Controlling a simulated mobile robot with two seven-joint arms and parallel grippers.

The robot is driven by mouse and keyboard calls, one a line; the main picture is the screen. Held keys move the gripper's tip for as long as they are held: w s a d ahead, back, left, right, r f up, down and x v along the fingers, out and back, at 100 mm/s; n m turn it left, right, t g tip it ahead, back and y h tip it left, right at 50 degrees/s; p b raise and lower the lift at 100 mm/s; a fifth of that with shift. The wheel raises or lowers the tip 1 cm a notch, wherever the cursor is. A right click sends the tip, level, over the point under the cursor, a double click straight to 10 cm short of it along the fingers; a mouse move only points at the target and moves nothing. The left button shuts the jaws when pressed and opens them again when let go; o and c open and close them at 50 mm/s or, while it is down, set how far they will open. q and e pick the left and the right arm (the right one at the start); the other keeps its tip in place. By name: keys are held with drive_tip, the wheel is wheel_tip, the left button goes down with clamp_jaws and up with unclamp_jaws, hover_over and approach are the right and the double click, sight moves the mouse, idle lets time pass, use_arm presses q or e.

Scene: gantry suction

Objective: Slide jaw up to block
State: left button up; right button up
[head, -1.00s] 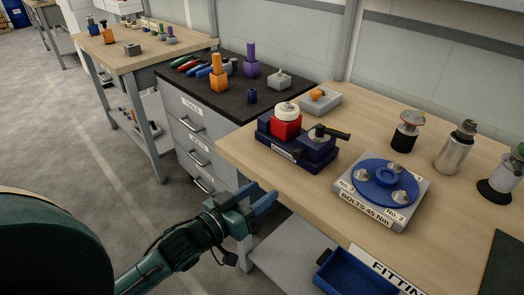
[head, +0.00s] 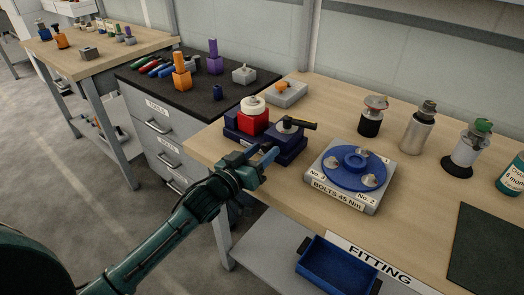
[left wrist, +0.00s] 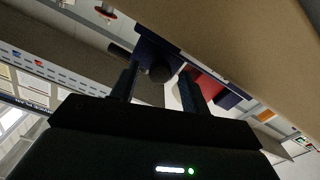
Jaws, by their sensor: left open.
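The dark blue vise (head: 240,135) sits near the left end of the workbench. A red block (head: 252,124) with a white round top stands in it; red also shows in the left wrist view (left wrist: 208,86). The movable jaw (head: 291,139), a dark blue block with a black lever handle (head: 298,123) on top, is to the right of the red block. I cannot tell how wide the gap between them is. My left gripper (head: 262,156) is open and empty in front of the vise, near the bench edge. Its fingers point toward the vise in the left wrist view (left wrist: 158,78). My right gripper is out of view.
The bolt plate with a blue disc (head: 352,168) stands right of the vise. A grey block with an orange knob (head: 287,92) is behind it. Several bottles and canisters (head: 418,130) stand further right. A blue bin (head: 338,268) sits on the shelf below the bench.

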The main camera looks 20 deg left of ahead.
use_arm(q)
drive_tip(key=shift+w+d, duration=0.15)
drive_tip(key=shift+w, duration=0.1)
drive_tip(key=shift+c, duration=0.5)
clamp_jaws()
